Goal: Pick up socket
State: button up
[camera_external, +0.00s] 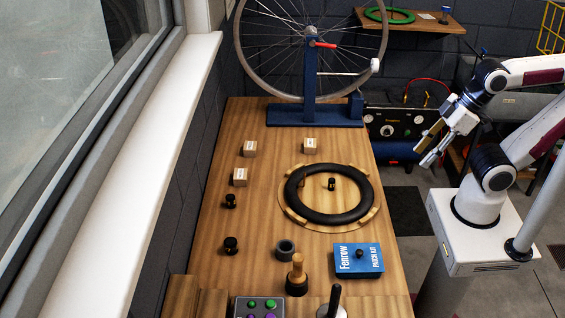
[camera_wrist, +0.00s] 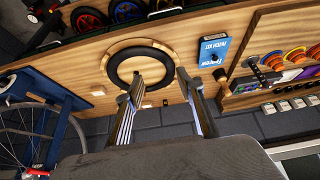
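My gripper (camera_external: 430,145) hangs in the air off the bench's right edge, its two fingers spread apart with nothing between them. In the wrist view my gripper (camera_wrist: 158,88) also shows open, with the bench beyond it. No object is clearly recognisable as the socket. Small dark pieces that could be it are a black cylinder (camera_external: 332,184) inside the tyre ring, a black piece (camera_external: 230,201) and a larger black piece (camera_external: 231,246) along the left side. None is near my gripper.
A black tyre (camera_external: 292,195) lies on a round wooden holder on the bench (camera_external: 235,280). Small wooden blocks (camera_external: 249,149), a grey ring (camera_external: 285,249) and a blue patch kit box (camera_external: 357,262) lie around it. A wheel in a blue stand (camera_external: 311,80) rises at the far end.

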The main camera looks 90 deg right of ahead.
dwell(0.3)
jog(key=w+d+f+n+t+h, duration=0.2)
jog(key=w+d+n+t+h, duration=0.15)
jog(key=w+d, duration=1.7)
jog(key=f+n+y, duration=0.1)
jog(key=f+y, duration=0.1)
jog(key=f, duration=0.2)
jog(key=w+f+n+t+y, duration=0.1)
jog(key=f+y, duration=0.1)
jog(key=f, duration=0.3)
jog(key=f+n+y, duration=0.1)
jog(key=f+y, duration=0.2)
jog(key=f, duration=0.2)
jog(key=shift+w+a+f+t, duration=0.1)
jog(key=shift+w+a+t, duration=0.15)
jog(key=shift+a, duration=0.1)
jog(key=s+a+y, duration=0.1)
jog(key=s+f+y, duration=0.1)
jog(key=s+a+f+y, duration=0.1)
jog(key=shift+s+a+n+y, duration=0.25)
jog(key=shift+a+n, duration=0.05)
jog(key=shift+n, duration=0.05)
jog(key=shift+s+a+f+y, duration=0.1)
jog(key=shift+s+a+y, duration=0.3)
jog(key=shift+s+y, duration=0.1)
